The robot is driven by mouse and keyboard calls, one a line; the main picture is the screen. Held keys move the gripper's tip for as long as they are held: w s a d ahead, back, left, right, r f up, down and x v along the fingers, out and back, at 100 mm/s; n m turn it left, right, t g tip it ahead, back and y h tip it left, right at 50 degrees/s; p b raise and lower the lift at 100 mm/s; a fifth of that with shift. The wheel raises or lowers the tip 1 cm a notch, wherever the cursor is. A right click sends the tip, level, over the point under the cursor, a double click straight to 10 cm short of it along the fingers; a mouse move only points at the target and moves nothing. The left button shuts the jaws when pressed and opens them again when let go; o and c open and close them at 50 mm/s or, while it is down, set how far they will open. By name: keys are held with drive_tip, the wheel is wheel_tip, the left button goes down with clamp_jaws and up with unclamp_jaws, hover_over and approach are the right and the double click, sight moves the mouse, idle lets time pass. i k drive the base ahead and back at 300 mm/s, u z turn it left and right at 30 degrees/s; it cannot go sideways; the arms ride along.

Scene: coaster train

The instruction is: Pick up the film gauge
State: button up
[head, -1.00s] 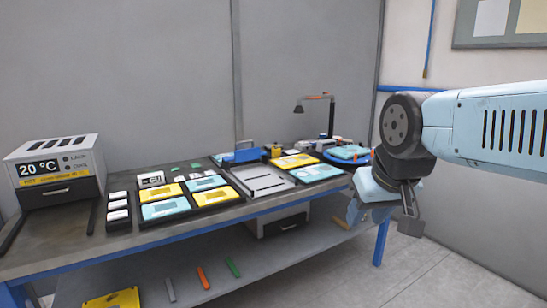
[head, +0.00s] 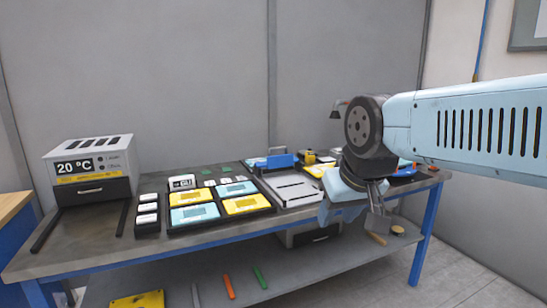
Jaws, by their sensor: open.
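A small white device with a dark-lettered display (head: 181,183) stands at the back of the tile tray on the workbench. It may be the film gauge, but it is too small to tell for certain. My gripper (head: 372,212) hangs at the right, in front of the bench's right part, well away from that device. It is open and nothing shows in it. Its fingertips are seen only partly, and my arm hides part of the bench's right end.
The workbench (head: 60,262) holds a grey oven (head: 92,170) reading 20 °C, a tray of yellow and light-blue tiles (head: 245,204), white blocks (head: 147,208) and a grey fixture (head: 292,190). A lower shelf (head: 205,284) carries coloured bars. A wooden-topped surface (head: 12,205) stands at far left.

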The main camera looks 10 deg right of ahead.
sight(309, 155)
drive_tip(key=u, duration=0.25)
drive_tip(key=i, duration=1.1)
drive_tip(key=z, duration=0.35)
drive_tip(key=i, duration=0.95)
drive_tip(key=z, duration=0.6)
drive_tip(key=k, duration=0.75)
drive_tip(key=z, duration=0.2)
drive_tip(key=i, duration=0.8)
drive_tip(key=u, duration=0.1)
